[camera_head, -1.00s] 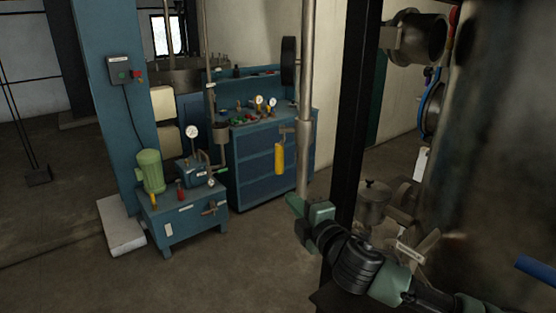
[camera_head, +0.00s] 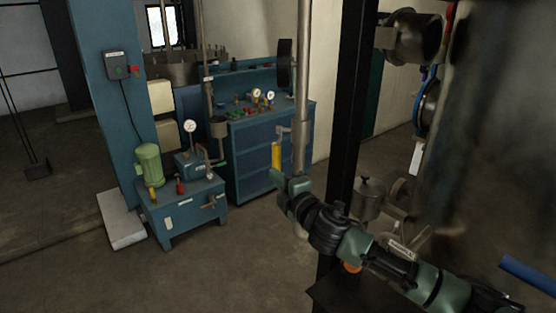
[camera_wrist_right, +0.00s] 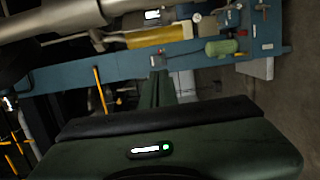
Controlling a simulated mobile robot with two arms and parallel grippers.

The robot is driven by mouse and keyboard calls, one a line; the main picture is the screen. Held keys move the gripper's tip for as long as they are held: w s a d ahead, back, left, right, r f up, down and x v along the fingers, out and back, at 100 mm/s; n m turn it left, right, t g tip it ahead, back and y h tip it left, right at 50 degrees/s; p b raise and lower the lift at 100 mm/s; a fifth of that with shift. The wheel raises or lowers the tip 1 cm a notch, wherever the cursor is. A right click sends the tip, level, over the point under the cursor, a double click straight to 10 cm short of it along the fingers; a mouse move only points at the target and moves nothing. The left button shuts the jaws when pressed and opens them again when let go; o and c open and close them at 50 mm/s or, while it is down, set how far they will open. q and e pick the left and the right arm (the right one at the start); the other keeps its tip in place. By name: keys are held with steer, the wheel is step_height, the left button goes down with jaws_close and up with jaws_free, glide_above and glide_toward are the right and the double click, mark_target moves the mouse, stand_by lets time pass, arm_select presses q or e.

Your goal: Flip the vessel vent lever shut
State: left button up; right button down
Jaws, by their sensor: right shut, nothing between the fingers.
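A yellow lever (camera_head: 277,156) hangs down beside the grey vertical pipe (camera_head: 302,95), joined to it by a small bracket. I take it for the vent lever; no label on it is readable. It also shows as a yellow bar in the right wrist view (camera_wrist_right: 160,37). My right gripper (camera_head: 279,181) is shut and empty, just below the lever's lower end in the head view. Whether it touches the lever I cannot tell. In the right wrist view, its narrow green fingers (camera_wrist_right: 157,80) point toward the yellow bar. My left gripper is out of view.
A blue bench (camera_head: 265,160) with gauges stands behind the pipe. A blue pump stand (camera_head: 190,213) with a green motor (camera_head: 149,165) is to its left. A black post (camera_head: 352,130) and a large dark vessel (camera_head: 490,170) crowd the right. The floor at front left is clear.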

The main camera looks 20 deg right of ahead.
mark_target(278, 166)
steer(key=shift+w+d+p, duration=0.35)
steer(key=shift+w, duration=0.55)
steer(key=shift+w+d+p, duration=0.3)
steer(key=shift+w+d, duration=0.1)
steer(key=shift+w, duration=0.45)
steer(key=shift+w+d+p, duration=0.35)
steer(key=shift+w, duration=0.55)
steer(key=shift+a, duration=0.1)
